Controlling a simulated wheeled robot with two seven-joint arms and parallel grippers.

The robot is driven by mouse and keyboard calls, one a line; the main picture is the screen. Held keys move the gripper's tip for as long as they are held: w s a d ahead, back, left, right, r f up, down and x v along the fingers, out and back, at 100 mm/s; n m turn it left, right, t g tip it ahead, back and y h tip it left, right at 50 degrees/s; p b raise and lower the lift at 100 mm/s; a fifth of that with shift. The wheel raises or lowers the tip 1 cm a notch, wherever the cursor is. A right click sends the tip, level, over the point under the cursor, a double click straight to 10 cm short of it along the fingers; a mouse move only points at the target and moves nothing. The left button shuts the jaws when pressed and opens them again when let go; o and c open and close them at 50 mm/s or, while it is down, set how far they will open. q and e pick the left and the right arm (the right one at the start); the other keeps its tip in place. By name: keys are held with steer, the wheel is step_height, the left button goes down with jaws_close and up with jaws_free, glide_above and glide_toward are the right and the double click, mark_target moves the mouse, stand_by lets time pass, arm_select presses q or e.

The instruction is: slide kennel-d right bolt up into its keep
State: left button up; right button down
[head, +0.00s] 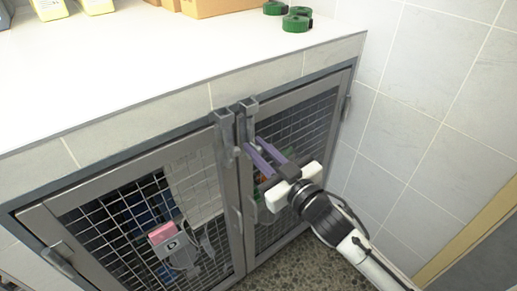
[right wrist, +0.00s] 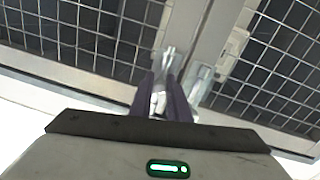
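Two mesh kennel doors meet at a central frame in the head view. A pink tag (head: 166,233) with a dark letter that looks like D hangs on the left door. Two grey keeps, the left one (head: 222,116) and the right one (head: 248,106), sit at the top of the frame. My right gripper (head: 254,145) points its purple fingers at the upper left corner of the right door. In the right wrist view the fingers (right wrist: 161,84) stand apart, with a pale metal bolt (right wrist: 158,103) between them. A second bolt (right wrist: 201,78) is beside them. Contact cannot be told. My left gripper is out of view.
A white counter (head: 120,70) lies above the kennels, with green rolls (head: 296,20) and cardboard boxes (head: 215,6) at its back. A tiled wall (head: 430,90) stands to the right. Speckled floor (head: 285,262) lies below.

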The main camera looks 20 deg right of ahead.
mark_target(251, 130)
steer(key=shift+r, duration=0.1)
step_height(251, 130, up, 4)
steer(key=p, duration=0.4)
steer(key=c, duration=1.8)
jaws_free()
steer(key=shift+o, duration=0.7)
steer(key=shift+f, duration=0.25)
steer(key=shift+s+d+f, duration=0.1)
steer(key=shift+s, duration=0.2)
steer(key=v, duration=0.9)
steer(key=shift+s, duration=0.35)
steer(key=shift+d, duration=0.1)
